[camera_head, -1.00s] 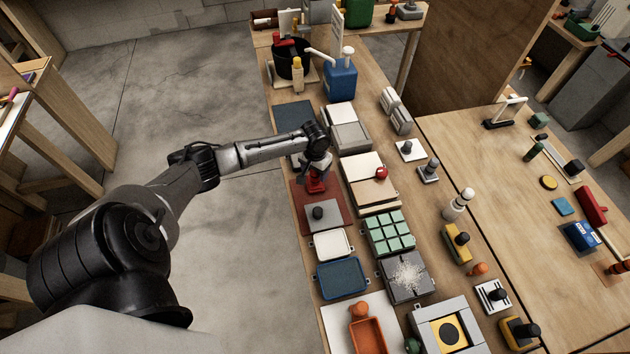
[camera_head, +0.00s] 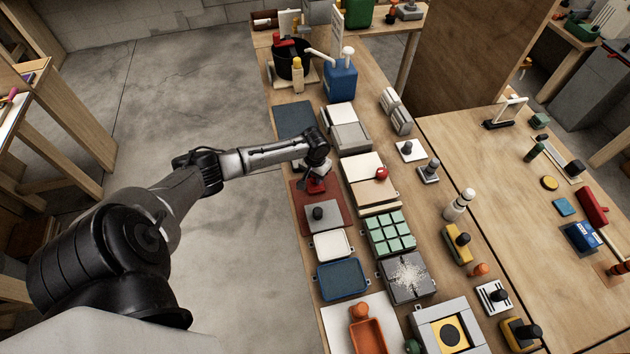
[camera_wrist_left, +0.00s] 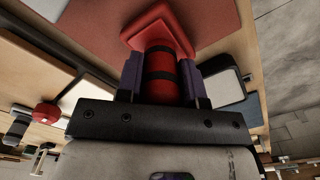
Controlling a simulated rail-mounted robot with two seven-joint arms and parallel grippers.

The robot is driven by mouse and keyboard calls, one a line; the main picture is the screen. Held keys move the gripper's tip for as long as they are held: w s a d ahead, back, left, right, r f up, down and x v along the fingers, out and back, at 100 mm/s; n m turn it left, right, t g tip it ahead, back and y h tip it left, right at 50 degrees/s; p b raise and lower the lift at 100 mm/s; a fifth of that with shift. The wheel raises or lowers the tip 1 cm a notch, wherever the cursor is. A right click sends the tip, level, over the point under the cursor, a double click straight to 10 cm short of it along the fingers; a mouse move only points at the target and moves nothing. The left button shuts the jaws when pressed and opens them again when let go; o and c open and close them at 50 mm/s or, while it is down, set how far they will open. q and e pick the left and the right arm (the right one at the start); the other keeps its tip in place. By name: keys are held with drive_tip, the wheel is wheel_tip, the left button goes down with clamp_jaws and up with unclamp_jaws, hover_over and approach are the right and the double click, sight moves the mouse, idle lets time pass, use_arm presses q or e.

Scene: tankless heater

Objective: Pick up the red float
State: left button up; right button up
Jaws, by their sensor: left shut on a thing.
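The red float (camera_head: 317,187) is at the far part of the brown-red mat (camera_head: 335,215). In the left wrist view, its red handle with black bands (camera_wrist_left: 161,70) stands between my gripper's two dark purple pads, and its flat red plate lies beyond the tips. My left gripper (camera_head: 316,178) points down at the float from above and is shut on its handle; it also shows in the left wrist view (camera_wrist_left: 161,82). The wrist partly hides the float in the head view. I cannot tell whether the plate touches the mat. My right gripper is not in view.
A grey block with a black knob (camera_head: 318,212) is on the same mat. To the right is a tan-topped box (camera_head: 372,190) with a red knob (camera_head: 381,174). A white tray (camera_head: 333,244) and a blue tray (camera_head: 341,278) lie nearer. Open floor is left of the bench.

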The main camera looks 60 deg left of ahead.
use_arm(q)
drive_tip(key=shift+c, duration=1.3)
drive_tip(key=shift+r, duration=0.65)
wheel_tip(320, 180, up, 3)
drive_tip(key=shift+f+p, duration=0.1)
drive_tip(key=shift+p, duration=0.25)
drive_tip(key=w+d+r+p, duration=0.1)
drive_tip(key=d+r, duration=0.6)
drive_tip(key=d, duration=0.4)
drive_tip(key=shift+d, duration=0.35)
